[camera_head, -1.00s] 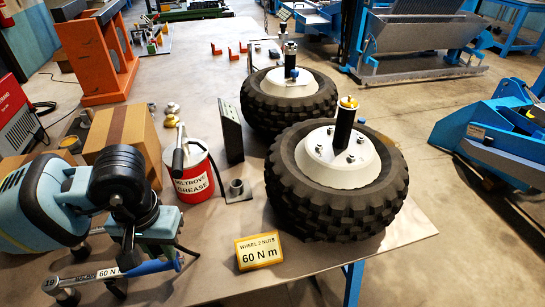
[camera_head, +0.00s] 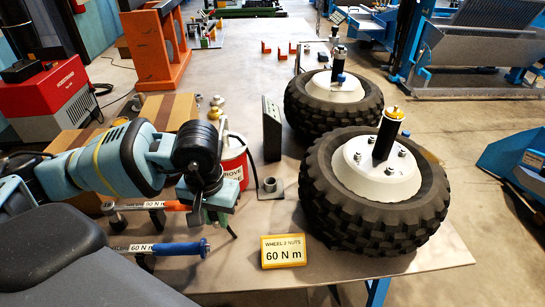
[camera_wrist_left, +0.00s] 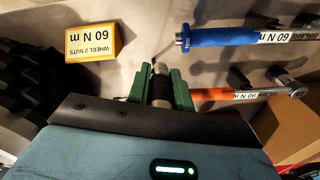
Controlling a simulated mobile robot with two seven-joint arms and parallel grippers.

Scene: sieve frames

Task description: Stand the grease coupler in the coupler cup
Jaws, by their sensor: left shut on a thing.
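My left gripper (camera_head: 218,216) comes in from the left over the bench, with green fingers pointing down. In the left wrist view the fingers (camera_wrist_left: 160,90) are shut on the grease coupler (camera_wrist_left: 160,86), a dark ribbed piece with a grey metal end. The fingers hide part of it, and in the head view it is hardly visible. The coupler cup (camera_head: 270,185) is a small grey upright cup on a flat plate, to the right of and beyond the gripper. No coupler shows in it. The right gripper is out of view.
A red-and-white grease bucket (camera_head: 232,170) stands behind the gripper. A dark upright panel (camera_head: 271,128) stands behind the cup, with a wheel (camera_head: 375,190) to the right. A yellow sign (camera_head: 284,251) stands in front. Orange (camera_head: 172,206) and blue (camera_head: 180,248) torque wrenches lie left.

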